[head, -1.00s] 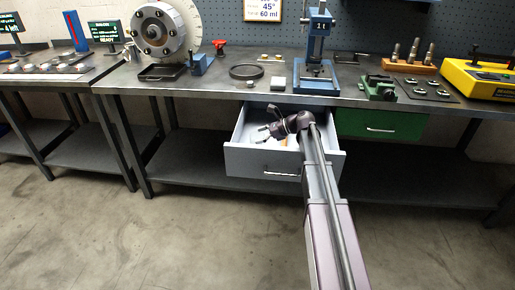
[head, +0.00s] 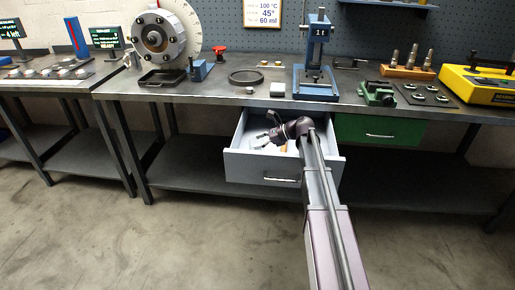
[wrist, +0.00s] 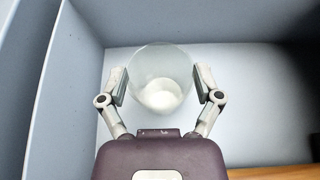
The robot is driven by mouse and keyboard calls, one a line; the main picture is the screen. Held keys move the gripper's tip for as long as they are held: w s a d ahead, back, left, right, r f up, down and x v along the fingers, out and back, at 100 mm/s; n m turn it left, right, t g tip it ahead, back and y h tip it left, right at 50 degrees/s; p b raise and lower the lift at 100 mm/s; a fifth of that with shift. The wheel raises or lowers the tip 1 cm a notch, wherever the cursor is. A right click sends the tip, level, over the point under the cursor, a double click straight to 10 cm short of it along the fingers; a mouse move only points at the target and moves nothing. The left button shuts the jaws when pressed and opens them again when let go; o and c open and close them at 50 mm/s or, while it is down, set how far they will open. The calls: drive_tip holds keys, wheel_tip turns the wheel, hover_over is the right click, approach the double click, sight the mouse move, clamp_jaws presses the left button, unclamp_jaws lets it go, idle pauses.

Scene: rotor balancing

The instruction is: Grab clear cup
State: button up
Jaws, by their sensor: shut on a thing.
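A clear cup (wrist: 161,78) shows between the two fingers of my gripper (wrist: 161,84) in the wrist view. It is see-through, with a pale round bottom. The fingers are shut on its two sides. The cup is inside the open grey drawer (head: 262,166), above or on its light floor; I cannot tell if it touches the floor. In the head view my gripper (head: 264,139) reaches into the drawer from the right, and the cup is too small to make out there.
The drawer walls (wrist: 70,70) stand close on the left and at the back in the wrist view. A wooden-coloured strip (wrist: 275,172) lies at lower right. The bench top (head: 225,92) above holds a rotor (head: 157,38) and a blue press (head: 316,60).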

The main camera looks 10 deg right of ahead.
drive_tip(key=shift+r, duration=0.1)
wheel_tip(320, 180, up, 10)
drive_tip(key=p, duration=1)
idle(0.7)
